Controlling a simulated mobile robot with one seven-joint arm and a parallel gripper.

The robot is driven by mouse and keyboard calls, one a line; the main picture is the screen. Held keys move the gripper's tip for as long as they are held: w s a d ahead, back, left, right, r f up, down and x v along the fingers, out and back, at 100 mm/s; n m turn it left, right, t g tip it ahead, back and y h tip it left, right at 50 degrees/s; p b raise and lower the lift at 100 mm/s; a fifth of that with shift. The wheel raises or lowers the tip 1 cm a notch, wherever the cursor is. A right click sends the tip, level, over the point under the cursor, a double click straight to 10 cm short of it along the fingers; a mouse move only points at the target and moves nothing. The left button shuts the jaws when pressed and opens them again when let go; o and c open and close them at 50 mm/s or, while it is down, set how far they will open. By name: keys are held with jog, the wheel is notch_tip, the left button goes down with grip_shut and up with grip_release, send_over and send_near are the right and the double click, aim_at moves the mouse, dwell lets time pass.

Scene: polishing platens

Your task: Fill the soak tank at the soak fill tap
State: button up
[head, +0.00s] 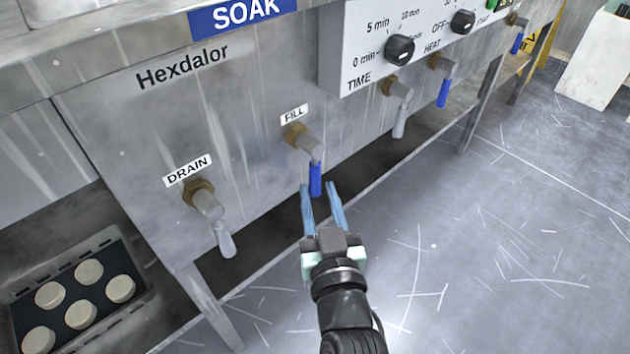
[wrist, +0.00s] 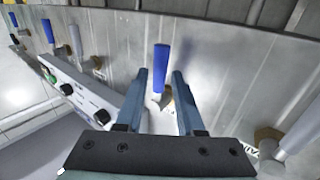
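The soak fill tap (head: 310,147) juts from the grey metal front of the soak unit under a FILL label (head: 294,114). Its blue lever (head: 315,180) hangs straight down. My gripper (head: 321,187) is open, with its two blue fingers just below and around the lever's lower end in the head view. In the wrist view the blue lever (wrist: 161,56) stands between and beyond the fingertips (wrist: 160,72), with a gap to each side. I cannot tell whether they touch it. The tank's inside is not in view.
A drain tap (head: 208,208) with a grey lever is on the left. A control box (head: 400,40) with knobs is at the upper right, with more taps (head: 396,95) below it. A tray (head: 75,255) of pale discs sits lower left.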

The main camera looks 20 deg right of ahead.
aim_at(316, 184)
jog(key=shift+b+x, duration=0.55)
jog(key=shift+x, duration=1.55)
grip_shut()
